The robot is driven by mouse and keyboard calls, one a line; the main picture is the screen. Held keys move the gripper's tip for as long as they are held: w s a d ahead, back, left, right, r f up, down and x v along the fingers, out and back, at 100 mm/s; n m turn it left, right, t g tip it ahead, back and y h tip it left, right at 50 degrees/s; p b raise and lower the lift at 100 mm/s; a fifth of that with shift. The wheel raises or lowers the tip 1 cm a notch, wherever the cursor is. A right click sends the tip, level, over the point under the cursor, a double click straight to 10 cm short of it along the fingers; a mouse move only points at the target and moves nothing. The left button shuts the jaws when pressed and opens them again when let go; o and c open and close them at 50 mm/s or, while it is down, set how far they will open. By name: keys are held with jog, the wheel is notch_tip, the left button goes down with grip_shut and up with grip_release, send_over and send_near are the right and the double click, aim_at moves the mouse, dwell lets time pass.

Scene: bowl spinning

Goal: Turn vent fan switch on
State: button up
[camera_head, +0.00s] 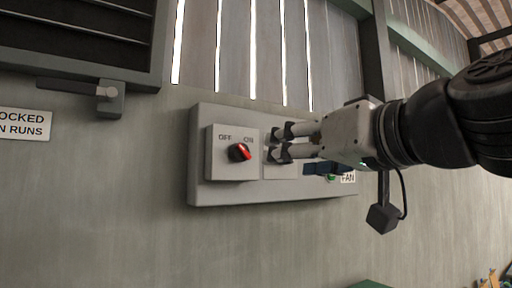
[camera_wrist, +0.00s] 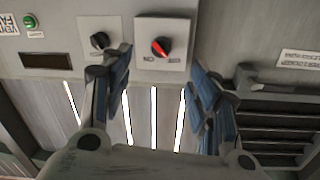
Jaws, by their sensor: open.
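A red and black rotary knob (camera_head: 239,152) sits on a raised square plate labelled OFF on the left and ON on the right. It also shows in the wrist view (camera_wrist: 161,47), where the lettering is upside down. Its slanted grip shows, but I cannot tell which label it points at. My gripper (camera_head: 278,143) is open and empty, just right of the knob in the head view, fingers toward the panel. In the wrist view its fingertips (camera_wrist: 160,62) spread to either side of the red knob's plate, with no visible contact on the knob.
The grey panel (camera_head: 215,194) also carries a smaller black knob (camera_wrist: 99,40), a dark display (camera_wrist: 48,60) and a green light (camera_wrist: 30,21) beside a vent fan label. A slatted vent (camera_head: 85,40) and latch (camera_head: 110,97) are left. The wall below is clear.

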jog(key=r, duration=0.2)
jog(key=p, duration=0.6)
send_near(244, 152)
jog(key=x, duration=0.9)
jog(key=shift+w+a, duration=0.15)
jog(key=shift+w, duration=0.25)
jog(key=shift+c, duration=0.5)
jog(key=c, duration=1)
